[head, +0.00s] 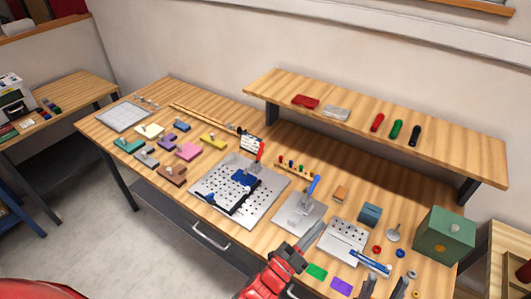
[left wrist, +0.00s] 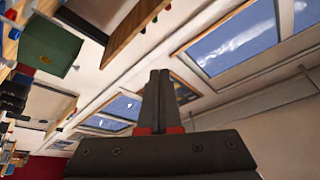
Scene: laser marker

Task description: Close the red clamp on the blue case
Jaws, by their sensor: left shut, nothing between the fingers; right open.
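The red clamp (head: 260,151) stands at the back edge of a grey perforated plate (head: 266,199), its red handle pointing up. The blue case (head: 240,180) lies on that plate just in front of the clamp; whether the clamp tip touches it is too small to tell. My left gripper (head: 309,232) is shut and empty, right of and nearer than the plate, apart from the clamp. Its shut fingers also show in the left wrist view (left wrist: 158,100). My right gripper (head: 386,283) is open at the bottom edge, and is partly cut off.
A second plate with a blue-handled clamp (head: 313,188) stands right of the first. A white perforated block (head: 343,241) and a green box (head: 444,235) are further right. Coloured blocks (head: 188,151) lie left. A raised shelf (head: 450,143) overhangs the back.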

